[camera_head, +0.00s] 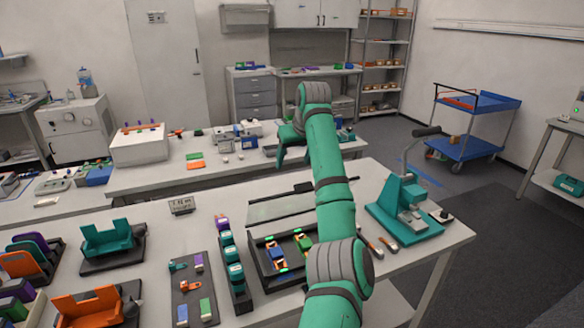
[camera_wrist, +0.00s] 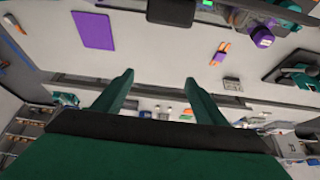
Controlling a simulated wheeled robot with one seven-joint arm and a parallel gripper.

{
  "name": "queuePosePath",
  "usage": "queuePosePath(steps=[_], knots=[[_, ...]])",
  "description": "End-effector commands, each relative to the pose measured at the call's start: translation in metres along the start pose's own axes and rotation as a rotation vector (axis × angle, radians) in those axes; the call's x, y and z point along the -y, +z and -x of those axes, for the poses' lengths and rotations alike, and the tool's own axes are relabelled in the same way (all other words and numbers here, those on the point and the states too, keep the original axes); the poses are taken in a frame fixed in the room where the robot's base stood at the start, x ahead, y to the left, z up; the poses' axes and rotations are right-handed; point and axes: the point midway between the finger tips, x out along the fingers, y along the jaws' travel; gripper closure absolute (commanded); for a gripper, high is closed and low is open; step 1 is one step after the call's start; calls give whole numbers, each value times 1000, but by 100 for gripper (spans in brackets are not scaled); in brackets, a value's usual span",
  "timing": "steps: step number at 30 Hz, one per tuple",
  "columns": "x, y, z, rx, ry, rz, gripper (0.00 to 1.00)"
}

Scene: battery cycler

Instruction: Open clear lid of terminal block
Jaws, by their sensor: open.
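A dark open-topped box (camera_head: 262,277) stands on the near table, left of my arm. It holds a blue piece (camera_head: 277,255) and an orange and green piece (camera_head: 303,243), with lit green strips. A pale flat panel (camera_head: 285,208) lies or stands at its back edge; I cannot tell if it is a clear lid. No clear lid on a terminal block can be made out. My gripper (camera_head: 281,163) is beyond the box, over the table's far side. In the wrist view my gripper (camera_wrist: 158,82) has its two fingers wide apart with nothing between them.
A green press (camera_head: 405,208) stands right of my arm. A row of teal blocks (camera_head: 232,265), a dark board with small parts (camera_head: 193,290) and orange and teal holders stand to the left. A purple sheet (camera_wrist: 93,30) shows in the wrist view. A second bench is behind.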

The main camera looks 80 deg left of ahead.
Motion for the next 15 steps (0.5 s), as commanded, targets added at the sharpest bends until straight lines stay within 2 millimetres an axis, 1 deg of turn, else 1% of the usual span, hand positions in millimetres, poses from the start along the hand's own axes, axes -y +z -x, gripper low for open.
queuePosePath(steps=[1,6,10,15], knots=[[-1,0,10,-1,1,0,34],[0,0,37,0,0,0,34],[0,1,49,2,-2,0,34],[0,1,54,3,-2,0,34]])
